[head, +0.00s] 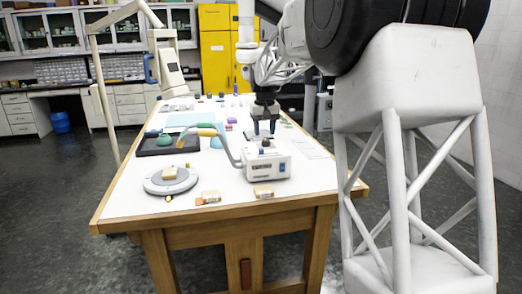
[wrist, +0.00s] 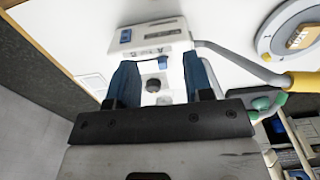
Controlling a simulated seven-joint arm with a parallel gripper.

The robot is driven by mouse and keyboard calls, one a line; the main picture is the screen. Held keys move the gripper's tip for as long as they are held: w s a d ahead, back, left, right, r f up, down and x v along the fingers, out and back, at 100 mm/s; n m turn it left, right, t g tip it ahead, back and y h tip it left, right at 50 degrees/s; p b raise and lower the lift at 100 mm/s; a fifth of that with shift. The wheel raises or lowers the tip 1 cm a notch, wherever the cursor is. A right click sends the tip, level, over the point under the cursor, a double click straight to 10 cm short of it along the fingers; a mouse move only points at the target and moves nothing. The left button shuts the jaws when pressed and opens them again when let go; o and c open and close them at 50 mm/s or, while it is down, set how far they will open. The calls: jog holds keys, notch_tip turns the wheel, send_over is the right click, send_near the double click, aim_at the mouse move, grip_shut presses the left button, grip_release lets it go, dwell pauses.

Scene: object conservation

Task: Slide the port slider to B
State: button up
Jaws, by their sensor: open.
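The white box-shaped device (head: 265,164) with blue markings stands on the table, towards its right side. My gripper (head: 264,131) is above the device, pointing down. The device also shows in the wrist view (wrist: 177,31), with a letter A on it. I cannot tell whether the fingertips are level with the knob. The letter B cannot be made out.
A grey hose with a yellow handle (head: 207,132) runs to the device's left side. A round grey plate (head: 170,187) bears a small block. Two small wooden blocks lie near the front edge. A black tray (head: 150,152) is to the left.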

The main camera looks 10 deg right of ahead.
send_over(262, 149)
notch_tip(262, 149, down, 4)
jog(key=shift+f, duration=0.25)
jog(key=shift+f, duration=0.1)
jog(key=shift+f, duration=3.85)
grip_shut()
